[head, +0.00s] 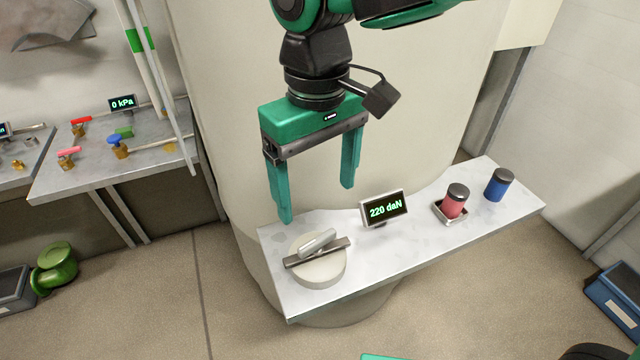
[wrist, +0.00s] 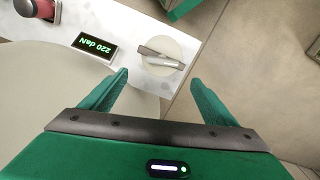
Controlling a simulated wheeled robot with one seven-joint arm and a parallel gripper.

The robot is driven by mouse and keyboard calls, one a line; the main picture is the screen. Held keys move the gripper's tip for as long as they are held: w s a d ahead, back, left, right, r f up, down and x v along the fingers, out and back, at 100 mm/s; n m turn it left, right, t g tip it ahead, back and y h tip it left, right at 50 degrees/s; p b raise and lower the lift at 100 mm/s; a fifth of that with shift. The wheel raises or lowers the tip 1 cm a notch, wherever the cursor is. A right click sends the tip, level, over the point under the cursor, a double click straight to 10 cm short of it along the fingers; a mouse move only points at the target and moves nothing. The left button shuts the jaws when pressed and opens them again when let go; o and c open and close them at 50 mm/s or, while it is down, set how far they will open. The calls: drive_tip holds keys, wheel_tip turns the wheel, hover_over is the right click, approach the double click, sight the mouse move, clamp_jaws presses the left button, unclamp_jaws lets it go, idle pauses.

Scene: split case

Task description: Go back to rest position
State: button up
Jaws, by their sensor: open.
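My gripper (head: 318,200) is green, open and empty. In the head view it hangs fingers-down above the left part of a white marble-like shelf (head: 345,265), apart from everything on it. In the wrist view its two fingers (wrist: 160,85) are spread wide with nothing between the tips. Beyond them lies a round pale disc (wrist: 178,44) with a grey bar and handle on it. In the head view this disc (head: 318,272) sits at the shelf's left end, below the fingers.
A display (head: 385,208) reading 220 daN stands mid-shelf. A red canister (head: 454,203) on a small tray and a blue canister (head: 497,187) stand at the right. A pale column (head: 400,130) rises close behind. A metal bench (head: 90,170) with coloured valves is at left.

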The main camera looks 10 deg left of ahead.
drive_tip(key=w+d+f+m, duration=0.1)
drive_tip(key=w+d+m, duration=0.3)
drive_tip(key=d, duration=0.9)
drive_tip(key=w+d+f+m, duration=0.1)
drive_tip(key=w+d+m, duration=0.2)
drive_tip(key=d, duration=1)
drive_tip(key=s+d+f+m, duration=0.3)
drive_tip(key=s+d, duration=0.4)
drive_tip(key=d, duration=0.3)
drive_tip(key=s+d+f+m, duration=0.3)
drive_tip(key=s+d+m, duration=0.2)
drive_tip(key=d, duration=0.6)
drive_tip(key=shift+s+d+m, duration=0.15)
drive_tip(key=shift+s+m, duration=0.15)
drive_tip(key=shift+s, duration=0.7)
drive_tip(key=shift+w+f, duration=0.25)
drive_tip(key=shift+w, duration=0.4)
